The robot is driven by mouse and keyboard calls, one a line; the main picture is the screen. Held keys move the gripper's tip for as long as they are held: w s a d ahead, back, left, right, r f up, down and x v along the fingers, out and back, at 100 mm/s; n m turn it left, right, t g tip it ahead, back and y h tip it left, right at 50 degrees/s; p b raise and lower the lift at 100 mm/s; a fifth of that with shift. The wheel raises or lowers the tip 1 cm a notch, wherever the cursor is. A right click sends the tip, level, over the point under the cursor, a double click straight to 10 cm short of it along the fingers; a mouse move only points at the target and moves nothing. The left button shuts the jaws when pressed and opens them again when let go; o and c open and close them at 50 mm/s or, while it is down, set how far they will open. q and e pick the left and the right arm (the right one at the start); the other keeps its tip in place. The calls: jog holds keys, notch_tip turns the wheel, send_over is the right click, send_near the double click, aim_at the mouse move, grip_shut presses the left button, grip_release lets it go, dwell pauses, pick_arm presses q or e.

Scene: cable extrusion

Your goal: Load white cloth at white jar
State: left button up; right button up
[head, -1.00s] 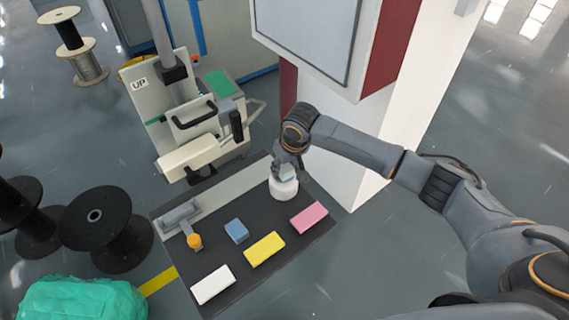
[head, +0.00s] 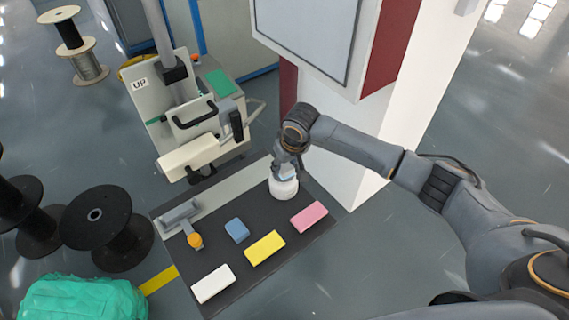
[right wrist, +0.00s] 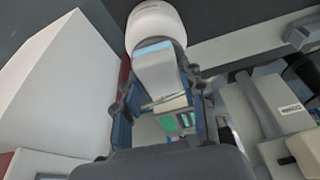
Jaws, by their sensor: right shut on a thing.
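The white jar (head: 284,188) stands upright at the back right of the dark table; its rounded white body also shows in the right wrist view (right wrist: 155,22). My right gripper (head: 287,170) is right at the jar's top. It is shut on a pale piece with a light-blue edge (right wrist: 154,70), between its fingers in the wrist view. I cannot tell whether this piece is part of the jar or separate from it. A white, block-shaped cloth (head: 213,284) lies flat at the table's front left, apart from the gripper. My left gripper is not in view.
Blue (head: 236,230), yellow (head: 264,248) and pink (head: 309,217) blocks lie on the dark table (head: 205,250). A grey fixture with an orange knob (head: 194,240) is at its left. A white pillar (head: 355,170) stands close behind the right side. A machine (head: 195,125) stands behind the table.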

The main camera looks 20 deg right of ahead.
aim_at(285, 166)
jog(key=shift+r+p, duration=2.4)
jog(key=shift+p, duration=0.4)
jog(key=shift+r, duration=1.1)
